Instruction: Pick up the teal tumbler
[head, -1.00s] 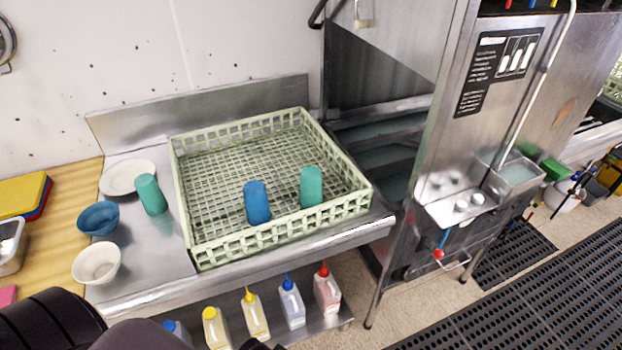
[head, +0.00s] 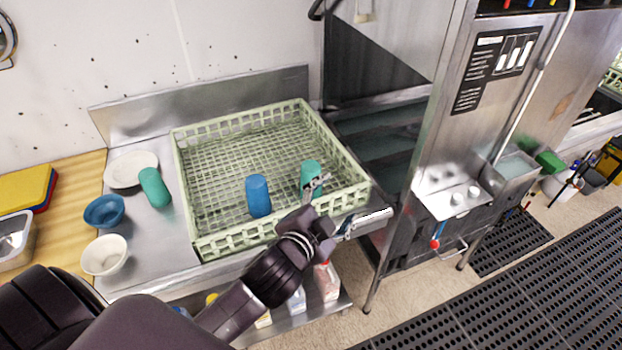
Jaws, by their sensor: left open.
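Two teal tumblers show in the head view. One teal tumbler (head: 310,170) stands in the front right part of the pale green rack (head: 225,245), its lower part partly hidden by a finger of my gripper. The other teal tumbler (head: 154,187) is on the steel counter, left of the rack. My left gripper (head: 332,207) is open and empty over the rack's front right edge. One finger overlaps the rack tumbler in the picture; I cannot tell whether they touch. The other finger is to the lower right, near the counter edge. My right gripper is not in view.
A blue tumbler (head: 258,196) stands in the rack, left of the teal one. A white plate (head: 130,169), a blue bowl (head: 104,211) and a white bowl (head: 104,255) are on the counter's left. The steel dishwasher (head: 455,150) stands to the right. Bottles sit on the shelf below.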

